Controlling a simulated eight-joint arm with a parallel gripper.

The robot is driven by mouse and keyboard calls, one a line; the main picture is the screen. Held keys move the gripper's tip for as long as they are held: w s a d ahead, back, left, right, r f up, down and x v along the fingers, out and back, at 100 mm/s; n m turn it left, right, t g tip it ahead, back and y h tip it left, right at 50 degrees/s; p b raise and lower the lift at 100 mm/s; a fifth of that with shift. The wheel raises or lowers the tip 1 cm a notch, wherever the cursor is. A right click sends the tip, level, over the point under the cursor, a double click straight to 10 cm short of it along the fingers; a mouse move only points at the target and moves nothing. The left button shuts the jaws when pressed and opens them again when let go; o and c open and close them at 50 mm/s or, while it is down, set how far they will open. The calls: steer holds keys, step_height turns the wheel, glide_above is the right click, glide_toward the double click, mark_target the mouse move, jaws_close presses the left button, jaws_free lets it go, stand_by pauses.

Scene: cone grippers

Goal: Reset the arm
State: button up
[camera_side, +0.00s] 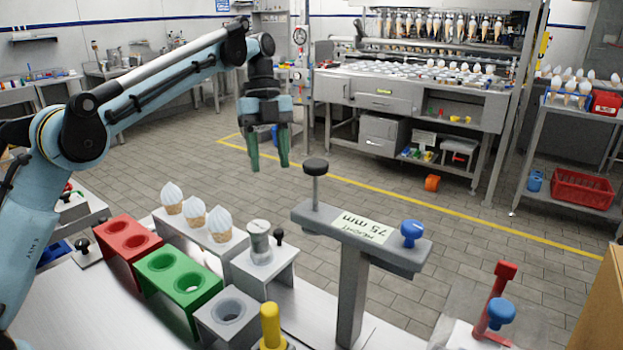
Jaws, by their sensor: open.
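My gripper (270,165) hangs from my blue arm in the upper middle of the view. Its two green fingers point down and stand apart, with nothing between them. It is in the air, above and behind the work table as seen from this camera. Several ice cream cones (220,223) stand in a row in a pale metal holder below and to the left of it.
A red block (112,255), a green block (160,290) and a grey block (205,318) with round holes sit on the table. A grey T-shaped post (352,285) labelled "75 mm" stands to their right. A small metal cylinder (260,248) is on a stand. A steel machine (400,90) is behind.

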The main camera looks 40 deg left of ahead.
steer(key=s+f+n+t+y, duration=0.1)
steer(key=s+f+n+t, duration=0.3)
steer(key=s+n, duration=0.5)
steer(key=s+f+n+t+y, duration=0.1)
steer(key=s+f+n+t, duration=0.4)
steer(key=s+n, duration=0.5)
steer(key=n, duration=0.5)
steer(key=shift+a+f+n+y, duration=0.15)
steer(key=shift+a+n+y, duration=0.15)
steer(key=shift+a+y, duration=0.1)
